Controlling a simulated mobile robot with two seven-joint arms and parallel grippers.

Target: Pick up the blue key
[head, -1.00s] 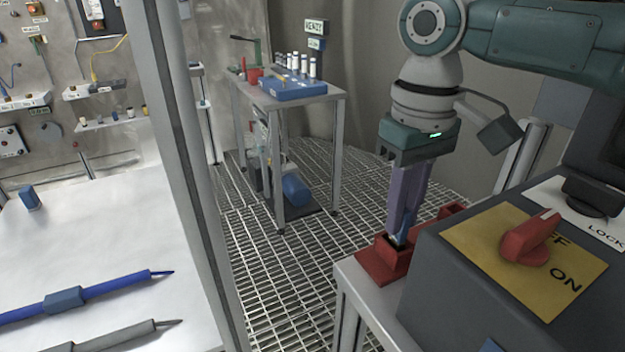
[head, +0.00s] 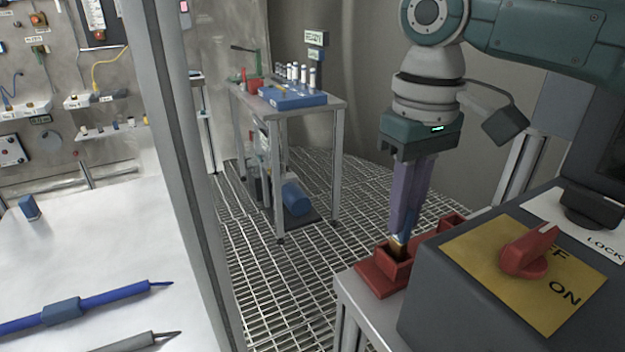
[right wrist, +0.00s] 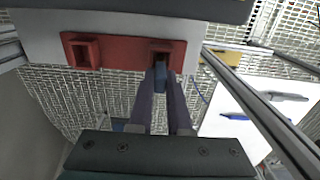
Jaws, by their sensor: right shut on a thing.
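The blue key (head: 405,236) is between the fingertips of my right gripper (head: 404,228), which is shut on it. Its brass-coloured lower end shows just at the top of a square socket in the red holder (head: 372,277). I cannot tell whether its tip is still inside the socket. In the right wrist view the blue key (right wrist: 160,77) shows between the purple fingers of my right gripper (right wrist: 160,92), at one of two sockets of the red holder (right wrist: 120,54). My left gripper is not in view.
The red holder sits on a narrow grey table beside a dark box with a red OFF/ON knob (head: 528,252). A white table (head: 90,245) with a blue pen-like tool (head: 110,296) is at left, behind a grey post (head: 180,150). A trolley (head: 340,150) stands behind.

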